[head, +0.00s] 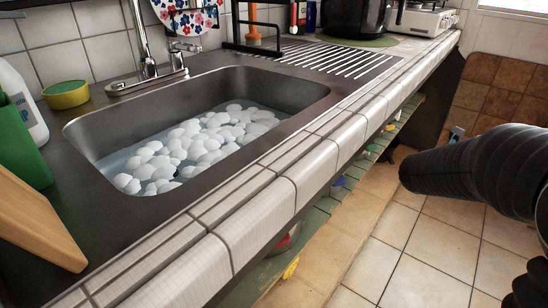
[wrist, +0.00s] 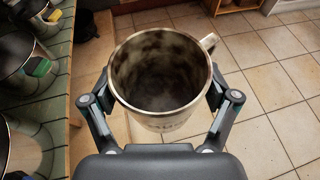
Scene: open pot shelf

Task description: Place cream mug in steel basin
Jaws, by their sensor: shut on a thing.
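The cream mug (wrist: 160,112) shows in the wrist view, held upright between the fingers of my gripper (wrist: 160,97). I look down into its dark, stained inside. Its handle (wrist: 209,43) points to the upper right. My gripper is shut on the mug's sides, over the tiled floor and beside the open shelf. The steel basin (head: 205,78) is set in the counter in the head view. It holds water and white foam (head: 190,150). The mug and my gripper are outside the head view; only my dark arm shows at the right.
A tap (head: 148,60) stands behind the basin. A green-and-yellow tub (head: 66,96), a white bottle (head: 22,100) and a wooden board (head: 35,220) stand at the left. The tiled counter edge (head: 265,200) runs along the front. Pots (wrist: 35,55) stand on the shelf.

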